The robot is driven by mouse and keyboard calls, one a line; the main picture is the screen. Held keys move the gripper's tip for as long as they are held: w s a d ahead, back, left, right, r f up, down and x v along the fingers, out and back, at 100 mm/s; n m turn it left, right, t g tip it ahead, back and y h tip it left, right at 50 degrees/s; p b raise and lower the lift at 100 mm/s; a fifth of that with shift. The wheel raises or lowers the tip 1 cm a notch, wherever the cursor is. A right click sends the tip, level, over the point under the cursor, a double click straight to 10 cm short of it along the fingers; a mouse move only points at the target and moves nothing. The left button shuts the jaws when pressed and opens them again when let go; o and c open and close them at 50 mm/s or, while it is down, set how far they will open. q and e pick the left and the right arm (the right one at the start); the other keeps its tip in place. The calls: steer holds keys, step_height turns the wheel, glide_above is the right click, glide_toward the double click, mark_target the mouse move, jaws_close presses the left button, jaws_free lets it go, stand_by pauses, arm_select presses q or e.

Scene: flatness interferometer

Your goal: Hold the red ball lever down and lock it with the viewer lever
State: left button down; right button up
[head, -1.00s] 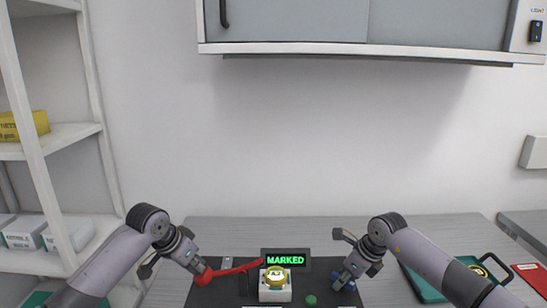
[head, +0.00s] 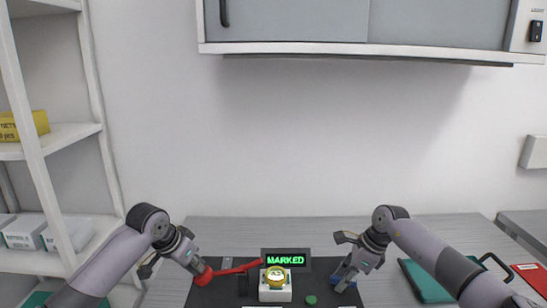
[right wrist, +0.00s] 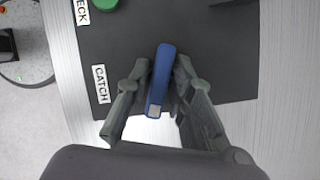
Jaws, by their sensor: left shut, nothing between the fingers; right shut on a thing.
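The red lever (head: 235,270) slants across the left part of the black base, with its red ball (head: 203,276) at the left end. My left gripper (head: 198,268) is shut and empty, its tips against or just above the ball; contact is hard to tell. A blue lever (head: 344,284) is at the right of the base; it also shows in the right wrist view (right wrist: 161,75). My right gripper (right wrist: 160,92) is shut on this blue lever, with a finger on each side. A white "CATCH" label (right wrist: 101,84) lies beside it.
A display (head: 286,260) reads "MARKED" in green above a white block with a gold-rimmed round part (head: 276,276). A green button (head: 310,300) is right of it. A green board (head: 425,280) lies at the right. A shelf (head: 60,140) stands at the left.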

arm_select(q)
steer(key=shift+f, duration=0.1)
arm_select(e)
steer(key=n+g, duration=0.1)
steer(key=n, duration=0.1)
steer(key=shift+n, duration=0.4)
steer(key=o, duration=0.6)
steer(key=shift+r, duration=0.1)
steer(key=shift+r, duration=3.4)
